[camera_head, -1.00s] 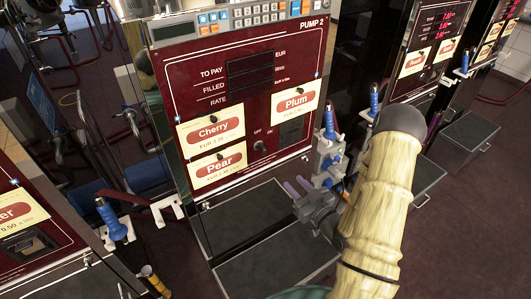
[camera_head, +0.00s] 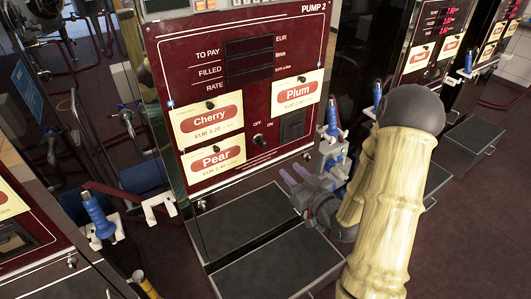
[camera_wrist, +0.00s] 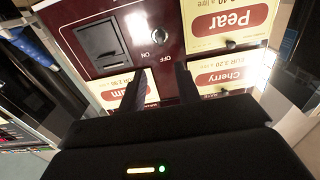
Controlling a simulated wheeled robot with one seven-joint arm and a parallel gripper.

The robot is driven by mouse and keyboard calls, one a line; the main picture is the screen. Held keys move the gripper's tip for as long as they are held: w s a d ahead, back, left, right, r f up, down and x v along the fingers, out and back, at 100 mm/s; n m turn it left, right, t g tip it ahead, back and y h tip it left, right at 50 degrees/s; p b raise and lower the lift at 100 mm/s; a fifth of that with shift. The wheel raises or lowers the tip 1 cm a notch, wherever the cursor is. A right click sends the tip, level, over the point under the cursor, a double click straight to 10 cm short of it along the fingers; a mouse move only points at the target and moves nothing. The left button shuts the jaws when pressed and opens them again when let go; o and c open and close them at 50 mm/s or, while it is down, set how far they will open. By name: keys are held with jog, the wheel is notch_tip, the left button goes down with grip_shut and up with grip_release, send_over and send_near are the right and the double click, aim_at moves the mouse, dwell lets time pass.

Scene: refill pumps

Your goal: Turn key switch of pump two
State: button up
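The maroon panel of pump two (camera_head: 300,55) stands upright in front of me, marked PUMP 2. Its key switch (camera_head: 259,141) is a small dark knob between the OFF and ON labels, below the Plum sign. My gripper (camera_head: 296,175) is below and to the right of the switch, apart from the panel. In the wrist view the panel is upside down, and the switch (camera_wrist: 155,35) lies beyond the fingertips, past the OFF and ON labels. The two fingers of my gripper (camera_wrist: 161,76) are spread with nothing between them. The exact angle of the switch is too small to tell.
Signs for Cherry (camera_head: 210,118), Pear (camera_head: 215,159) and Plum (camera_head: 296,91) surround the switch. A blue-handled nozzle (camera_head: 332,118) hangs right of the panel, close to my arm. A dark ledge (camera_head: 280,265) is below. More pumps stand on both sides.

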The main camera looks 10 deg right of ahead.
aim_at(265, 145)
jog(key=p+x, duration=0.2)
jog(key=x, duration=1.2)
jog(key=shift+w+f, duration=0.1)
jog(key=shift+w, duration=0.2)
jog(key=shift+s, duration=0.1)
jog(key=shift+a, duration=0.1)
grip_shut()
